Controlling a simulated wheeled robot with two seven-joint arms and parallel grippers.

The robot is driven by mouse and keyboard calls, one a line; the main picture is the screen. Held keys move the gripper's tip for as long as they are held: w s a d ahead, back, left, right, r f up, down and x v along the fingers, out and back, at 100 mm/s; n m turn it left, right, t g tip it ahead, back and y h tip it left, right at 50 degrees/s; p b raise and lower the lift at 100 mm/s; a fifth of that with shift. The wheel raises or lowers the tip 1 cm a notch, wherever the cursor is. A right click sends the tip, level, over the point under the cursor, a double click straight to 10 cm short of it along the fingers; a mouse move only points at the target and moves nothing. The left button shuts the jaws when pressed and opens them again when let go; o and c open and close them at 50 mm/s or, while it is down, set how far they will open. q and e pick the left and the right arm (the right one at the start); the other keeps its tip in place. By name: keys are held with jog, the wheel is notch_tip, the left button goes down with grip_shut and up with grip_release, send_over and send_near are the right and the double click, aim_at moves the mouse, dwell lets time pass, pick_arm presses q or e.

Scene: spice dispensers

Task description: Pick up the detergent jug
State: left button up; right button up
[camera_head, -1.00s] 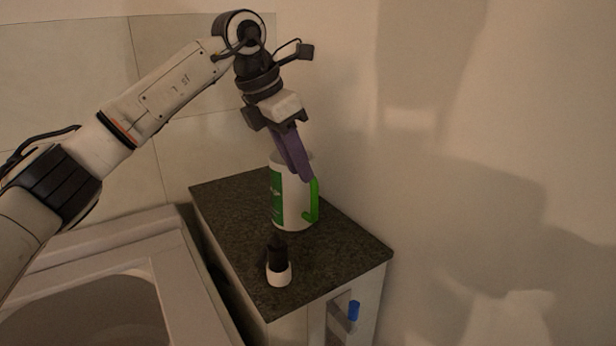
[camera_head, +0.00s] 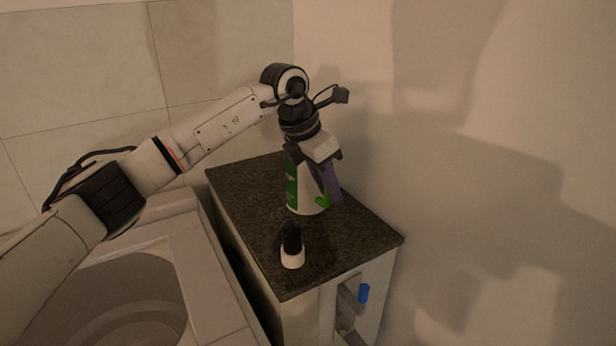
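The detergent jug (camera_head: 293,188) is white with a green label and a green handle. It stands upright on the dark speckled countertop. My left gripper (camera_head: 331,191) reaches down over the jug from above, with its purple fingers at the handle side. The gripper body hides the jug's top, and the fingers hide much of the handle. I cannot tell how far apart the fingers are or whether they touch the handle. My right gripper is not in view.
A small white bottle with a black top (camera_head: 292,249) stands in front of the jug on the countertop (camera_head: 245,191). A basin (camera_head: 120,300) lies to the left. A wall rises close behind and to the right. A blue-tipped grey fitting (camera_head: 363,293) sticks out from the cabinet front.

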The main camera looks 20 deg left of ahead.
pick_arm(q)
grip_shut()
jog(key=shift+r, duration=0.1)
dwell(1.1)
jog(key=shift+w+r, duration=0.1)
